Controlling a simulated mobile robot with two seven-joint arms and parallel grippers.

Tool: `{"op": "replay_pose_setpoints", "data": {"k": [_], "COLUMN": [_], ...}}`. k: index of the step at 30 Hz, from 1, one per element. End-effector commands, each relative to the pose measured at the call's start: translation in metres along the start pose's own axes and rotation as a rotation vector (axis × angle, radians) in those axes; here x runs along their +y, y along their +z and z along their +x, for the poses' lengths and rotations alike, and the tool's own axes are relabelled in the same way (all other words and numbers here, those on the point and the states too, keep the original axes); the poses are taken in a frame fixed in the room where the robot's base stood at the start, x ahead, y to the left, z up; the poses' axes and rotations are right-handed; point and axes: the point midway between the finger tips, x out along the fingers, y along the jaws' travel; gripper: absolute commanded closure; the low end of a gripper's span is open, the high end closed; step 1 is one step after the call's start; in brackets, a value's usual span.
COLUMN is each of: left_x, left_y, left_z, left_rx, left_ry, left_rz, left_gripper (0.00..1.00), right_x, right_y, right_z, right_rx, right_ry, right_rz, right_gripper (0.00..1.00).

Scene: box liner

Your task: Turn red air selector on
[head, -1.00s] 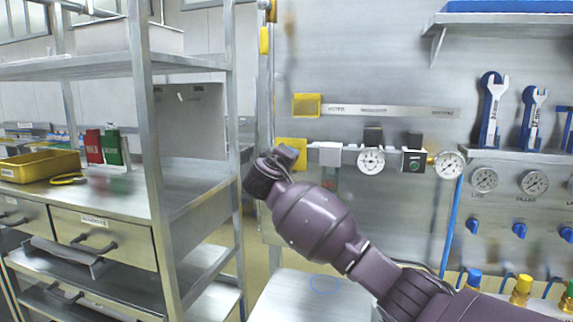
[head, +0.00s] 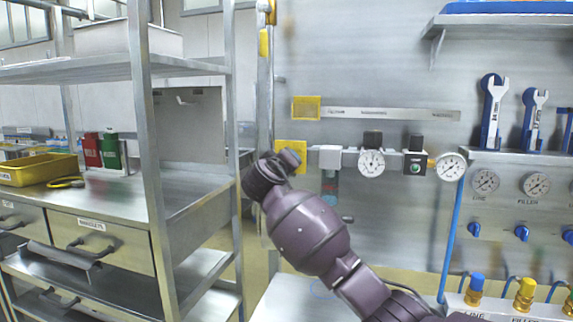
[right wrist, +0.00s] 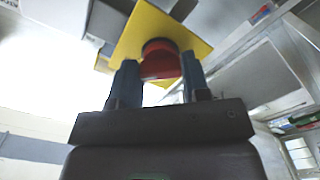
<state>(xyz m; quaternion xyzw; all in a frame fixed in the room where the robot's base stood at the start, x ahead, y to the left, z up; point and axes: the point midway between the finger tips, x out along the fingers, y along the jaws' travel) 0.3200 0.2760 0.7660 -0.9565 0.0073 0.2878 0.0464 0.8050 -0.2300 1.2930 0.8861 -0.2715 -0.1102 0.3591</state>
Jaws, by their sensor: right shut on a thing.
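The red air selector (right wrist: 160,62) is a round red knob in front of a square yellow plate (right wrist: 185,38) in the right wrist view. My right gripper (right wrist: 159,72) is shut on the red knob, one blue-grey finger on each side. In the head view my right arm reaches up from the lower right, and the yellow plate (head: 291,146) shows just behind its wrist on the steel wall panel. The red knob and fingertips are hidden there by my own wrist. My left gripper is not in view.
Right of the plate, a row of fittings holds a white gauge (head: 372,163) and another gauge (head: 450,167). A steel shelf rack (head: 150,150) stands close on the left. Wrenches (head: 493,105) hang at the right, above blue valves (head: 522,233).

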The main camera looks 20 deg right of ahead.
Motion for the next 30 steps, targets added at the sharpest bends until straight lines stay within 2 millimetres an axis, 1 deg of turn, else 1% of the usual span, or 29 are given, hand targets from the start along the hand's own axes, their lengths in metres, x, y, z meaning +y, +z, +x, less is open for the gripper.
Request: {"op": "replay_pose_setpoints", "data": {"k": [2,3,7,8,16,20,23,30], "left_x": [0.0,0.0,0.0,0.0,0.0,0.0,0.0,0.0], "left_y": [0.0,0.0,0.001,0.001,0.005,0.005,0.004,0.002], "left_z": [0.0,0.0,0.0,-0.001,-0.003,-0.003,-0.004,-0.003], "left_rx": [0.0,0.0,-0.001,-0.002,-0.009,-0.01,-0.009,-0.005], "left_ry": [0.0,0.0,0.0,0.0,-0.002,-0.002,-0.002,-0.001], "left_rz": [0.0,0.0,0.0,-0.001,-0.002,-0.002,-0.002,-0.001], "left_gripper": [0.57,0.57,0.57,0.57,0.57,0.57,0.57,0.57], "right_x": [-0.002,-0.002,-0.001,-0.001,0.0,-0.001,-0.001,-0.001], "right_y": [0.0,0.0,0.0,0.0,0.0,0.0,0.0,0.0], "right_z": [-0.001,-0.001,0.0,0.0,-0.001,-0.007,-0.02,-0.064], "right_rx": [0.0,0.0,0.0,0.0,0.0,0.002,0.001,0.003], "right_ry": [-0.003,-0.003,-0.002,-0.002,-0.001,-0.002,-0.003,-0.004], "right_rz": [0.001,0.001,0.001,0.0,0.0,0.0,0.001,0.002], "right_gripper": [0.81,0.54,0.34,0.31,0.31,0.31,0.31,0.31]}}
